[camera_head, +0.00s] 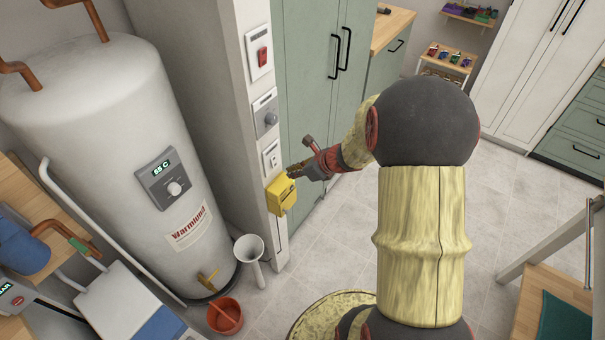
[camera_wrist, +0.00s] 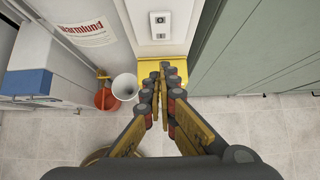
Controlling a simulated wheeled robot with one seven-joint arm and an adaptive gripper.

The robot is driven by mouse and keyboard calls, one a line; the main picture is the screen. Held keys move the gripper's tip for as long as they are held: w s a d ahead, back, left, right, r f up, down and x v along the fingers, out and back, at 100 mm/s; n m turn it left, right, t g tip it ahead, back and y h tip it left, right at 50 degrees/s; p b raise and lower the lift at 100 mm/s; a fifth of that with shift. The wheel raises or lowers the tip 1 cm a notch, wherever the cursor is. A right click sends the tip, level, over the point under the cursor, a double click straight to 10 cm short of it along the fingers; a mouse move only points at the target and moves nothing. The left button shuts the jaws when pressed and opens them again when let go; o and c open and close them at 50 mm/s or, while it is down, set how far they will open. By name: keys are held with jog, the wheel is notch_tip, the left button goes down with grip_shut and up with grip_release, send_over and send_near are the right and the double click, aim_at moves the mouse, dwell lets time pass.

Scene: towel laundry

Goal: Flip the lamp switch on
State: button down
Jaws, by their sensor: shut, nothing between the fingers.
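A white plate with a small switch (camera_head: 271,157), which looks like the lamp switch, is on the narrow face of the white pillar. It also shows at the top of the wrist view (camera_wrist: 159,24). Its on or off position is too small to tell. My gripper (camera_head: 291,173) is shut and empty, with its fingertips just right of and below the plate in the head view. In the wrist view the fingertips (camera_wrist: 161,76) overlap a yellow box (camera_wrist: 178,66) below the plate. I cannot tell whether they touch anything.
Above the plate are a dial (camera_head: 266,114) and a red switch (camera_head: 262,56). The yellow box (camera_head: 281,196) sticks out below. A water heater (camera_head: 115,110) stands left and a green cabinet (camera_head: 310,90) right.

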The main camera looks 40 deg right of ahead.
aim_at(274, 162)
jog(key=shift+w+a+f, duration=0.1)
jog(key=shift+w+a, duration=0.15)
jog(key=shift+w, duration=0.4)
jog(key=shift+w+a+f, duration=0.1)
jog(key=shift+w+a, duration=0.1)
jog(key=shift+w, duration=0.4)
jog(key=shift+w+a+f, duration=0.1)
jog(key=shift+w+a, duration=0.15)
jog(key=shift+w, duration=0.4)
jog(key=shift+r, duration=0.1)
jog(key=shift+w+a+f+b, duration=0.1)
jog(key=shift+w+f+b, duration=0.25)
jog(key=shift+b, duration=0.25)
jog(key=shift+r, duration=0.25)
jog(key=shift+r+p, duration=0.75)
jog(key=shift+p, duration=0.1)
jog(key=shift+s, duration=0.1)
